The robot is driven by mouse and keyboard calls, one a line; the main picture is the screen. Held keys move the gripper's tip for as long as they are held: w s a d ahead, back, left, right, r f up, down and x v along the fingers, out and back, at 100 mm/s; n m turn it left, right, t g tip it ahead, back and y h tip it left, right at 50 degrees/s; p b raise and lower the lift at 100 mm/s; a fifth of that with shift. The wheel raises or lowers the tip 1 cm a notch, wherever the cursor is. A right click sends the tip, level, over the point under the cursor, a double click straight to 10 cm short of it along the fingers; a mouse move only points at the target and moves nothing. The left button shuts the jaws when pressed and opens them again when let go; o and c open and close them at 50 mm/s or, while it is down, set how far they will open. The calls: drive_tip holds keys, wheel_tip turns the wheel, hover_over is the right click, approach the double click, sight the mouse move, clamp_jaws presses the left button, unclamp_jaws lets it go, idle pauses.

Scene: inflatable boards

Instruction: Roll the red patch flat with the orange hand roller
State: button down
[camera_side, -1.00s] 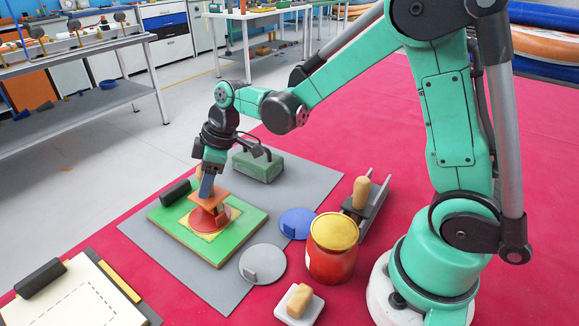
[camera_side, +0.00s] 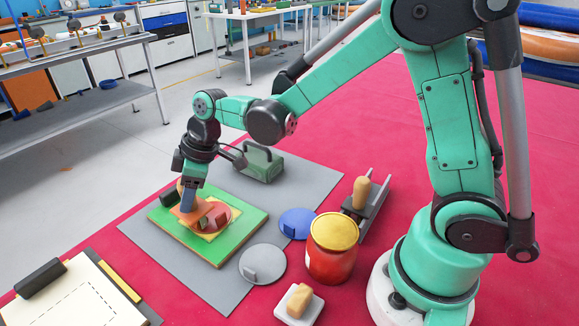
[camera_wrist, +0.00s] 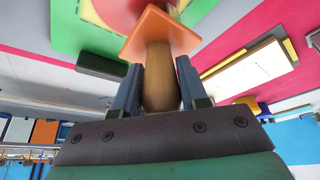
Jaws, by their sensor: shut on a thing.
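The orange hand roller (camera_side: 188,213) has an orange plate (camera_wrist: 158,30) and a wooden handle (camera_wrist: 160,85). My gripper (camera_side: 188,200) is shut on that handle, one finger on each side in the wrist view (camera_wrist: 158,68). The round red patch (camera_side: 229,211) lies on a yellow area of the green board (camera_side: 195,248). A raised dark red block shows on the patch, and I cannot tell whether it is a tab. The roller is over the patch's left part and hides it. Whether it touches the patch is hard to tell.
A blue disc (camera_side: 297,223), grey disc (camera_side: 262,264) and red tin with yellow top (camera_side: 332,262) stand right of the board. A green block with a handle (camera_side: 258,164) is behind. A black bar (camera_side: 165,193) lies on the board's left edge. A clipboard-like board (camera_side: 80,295) is front left.

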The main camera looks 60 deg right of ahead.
drive_tip(key=shift+a, duration=0.2)
drive_tip(key=shift+r, duration=3.5)
